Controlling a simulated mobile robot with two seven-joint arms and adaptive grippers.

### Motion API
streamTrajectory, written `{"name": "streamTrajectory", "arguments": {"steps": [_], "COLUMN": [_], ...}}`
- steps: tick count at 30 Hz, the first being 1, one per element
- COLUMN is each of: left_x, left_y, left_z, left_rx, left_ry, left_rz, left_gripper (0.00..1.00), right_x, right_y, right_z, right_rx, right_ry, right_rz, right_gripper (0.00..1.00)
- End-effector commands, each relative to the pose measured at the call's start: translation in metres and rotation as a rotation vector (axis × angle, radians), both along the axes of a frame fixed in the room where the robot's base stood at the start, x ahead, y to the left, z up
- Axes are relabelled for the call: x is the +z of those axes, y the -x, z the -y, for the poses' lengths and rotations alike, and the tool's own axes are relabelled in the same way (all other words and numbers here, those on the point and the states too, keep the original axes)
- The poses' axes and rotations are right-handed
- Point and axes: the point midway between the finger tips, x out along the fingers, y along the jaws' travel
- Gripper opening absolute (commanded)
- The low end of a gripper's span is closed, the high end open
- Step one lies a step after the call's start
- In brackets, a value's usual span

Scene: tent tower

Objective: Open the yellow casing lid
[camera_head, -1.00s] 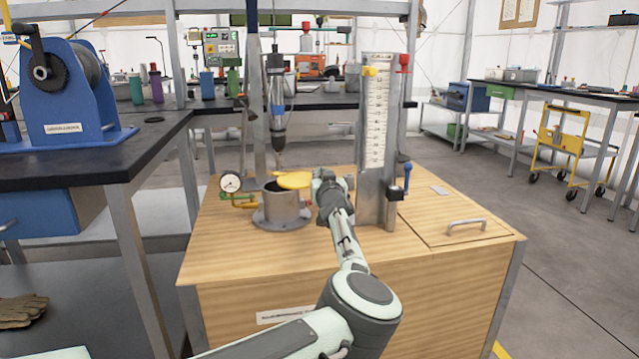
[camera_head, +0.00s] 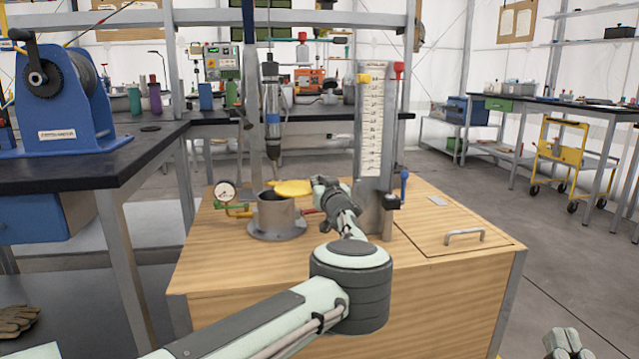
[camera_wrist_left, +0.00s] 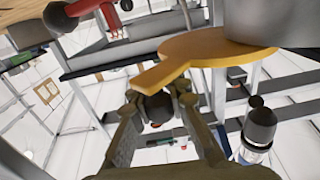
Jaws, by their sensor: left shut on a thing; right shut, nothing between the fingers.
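The yellow lid (camera_head: 293,188) is a round disc over the back right of the grey cylindrical casing (camera_head: 276,218). Part of the casing's dark opening shows in front and to the left of it. In the left wrist view the lid (camera_wrist_left: 205,48) has a flat tab pointing at my fingers. My left gripper (camera_head: 318,184) is at the lid's right side. It is shut on the tab, between its fingertips in the wrist view (camera_wrist_left: 158,98). The exact finger contact is partly hidden. My right gripper (camera_head: 566,343) is at the bottom right edge, shut and empty, away from the casing.
A ruled column (camera_head: 371,130) with a blue-handled valve (camera_head: 404,183) stands just right of my left gripper. A hanging vertical tool (camera_head: 271,110) is behind the casing. A pressure gauge (camera_head: 225,191) is on its left. The wooden top's front (camera_head: 300,262) is clear.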

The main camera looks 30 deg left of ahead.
Motion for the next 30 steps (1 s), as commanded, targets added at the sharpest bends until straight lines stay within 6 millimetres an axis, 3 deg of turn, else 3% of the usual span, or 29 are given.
{"name": "streamTrajectory", "arguments": {"steps": [6,7,12,22,30], "left_x": [0.0,0.0,0.0,0.004,0.051], "left_y": [0.0,0.0,0.0,0.0,0.0], "left_z": [0.001,0.0,0.0,0.0,0.0], "left_rx": [-0.001,-0.001,-0.001,0.0,0.001], "left_ry": [0.001,0.001,0.001,0.0,0.0], "left_rz": [-0.001,-0.001,-0.001,0.0,0.004], "left_gripper": [0.0,0.17,0.34,0.34,0.34], "right_x": [0.0,0.0,0.0,-0.001,0.0], "right_y": [0.0,0.0,0.0,-0.001,0.0], "right_z": [0.0,0.0,0.0,0.0,0.0], "right_rx": [0.0,0.0,0.0,-0.001,0.0], "right_ry": [0.0,0.0,0.0,0.001,0.001], "right_rz": [0.0,0.0,-0.001,-0.001,-0.001], "right_gripper": [0.0,0.0,0.0,0.0,0.0]}}
